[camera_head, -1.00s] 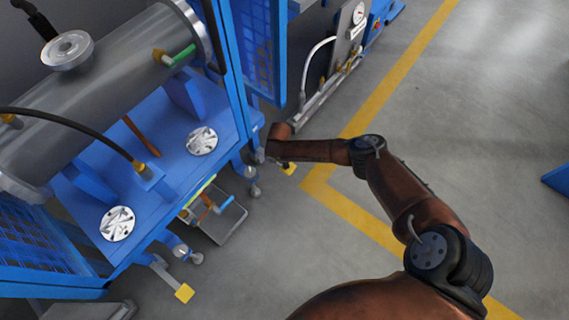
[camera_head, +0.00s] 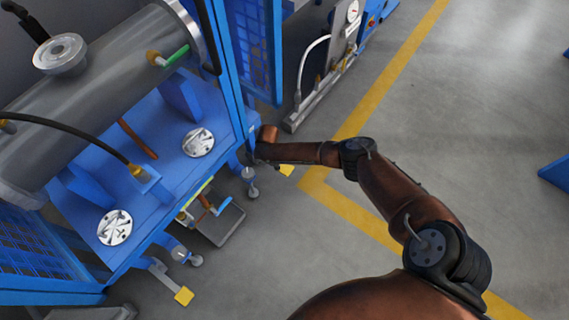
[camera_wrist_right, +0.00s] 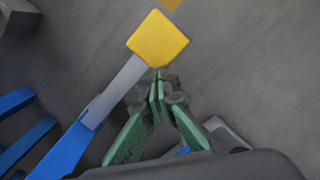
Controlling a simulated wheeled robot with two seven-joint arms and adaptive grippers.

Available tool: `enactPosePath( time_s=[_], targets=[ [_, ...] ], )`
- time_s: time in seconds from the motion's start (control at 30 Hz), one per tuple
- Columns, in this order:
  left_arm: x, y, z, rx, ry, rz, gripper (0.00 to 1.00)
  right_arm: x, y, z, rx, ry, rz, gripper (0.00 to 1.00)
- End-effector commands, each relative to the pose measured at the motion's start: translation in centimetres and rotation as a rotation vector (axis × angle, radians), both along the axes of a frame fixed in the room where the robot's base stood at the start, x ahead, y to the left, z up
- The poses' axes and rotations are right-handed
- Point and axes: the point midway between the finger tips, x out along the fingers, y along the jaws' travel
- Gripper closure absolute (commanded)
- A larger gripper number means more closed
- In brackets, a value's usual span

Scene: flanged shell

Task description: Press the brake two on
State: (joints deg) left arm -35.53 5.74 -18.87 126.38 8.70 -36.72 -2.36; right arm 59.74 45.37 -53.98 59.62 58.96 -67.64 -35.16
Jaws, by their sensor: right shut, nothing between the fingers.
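A yellow brake pedal (camera_wrist_right: 158,38) on a grey lever lies ahead of my right gripper (camera_wrist_right: 157,82) in the right wrist view. The gripper's green fingers are shut and empty, with their tips just below the pedal's lower corner in the picture. I cannot tell whether they touch it. In the head view one yellow pedal (camera_head: 287,170) shows beside my right forearm, and another yellow pedal (camera_head: 184,296) shows at the lower left. No label shows which is brake two. The right fingers are hidden in the head view. My left gripper is not in view.
A blue wheeled frame (camera_head: 165,170) carries a large grey cylinder (camera_head: 95,105). Its post stands close to my right wrist. A grey tray (camera_head: 222,222) sits low between the pedals. Open concrete floor with yellow lines lies to the right.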

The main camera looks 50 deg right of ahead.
Motion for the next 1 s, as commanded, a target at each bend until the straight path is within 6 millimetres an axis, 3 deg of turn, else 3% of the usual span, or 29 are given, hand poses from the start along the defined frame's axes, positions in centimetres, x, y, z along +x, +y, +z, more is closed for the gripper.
enactPosePath(
  time_s=[0.27, 0.7, 1.0],
  targets=[
    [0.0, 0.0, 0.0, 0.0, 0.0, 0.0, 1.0, 0.1, 0.1, 1.0, 0.001, 0.0, 0.001, 1.0],
    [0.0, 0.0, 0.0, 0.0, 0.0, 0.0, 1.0, 0.5, 0.8, 9.4, 0.0, -0.001, 0.002, 1.0],
    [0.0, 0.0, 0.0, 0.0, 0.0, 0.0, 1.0, 0.6, 1.1, 11.8, 0.001, 0.0, 0.0, 1.0]
  ],
)
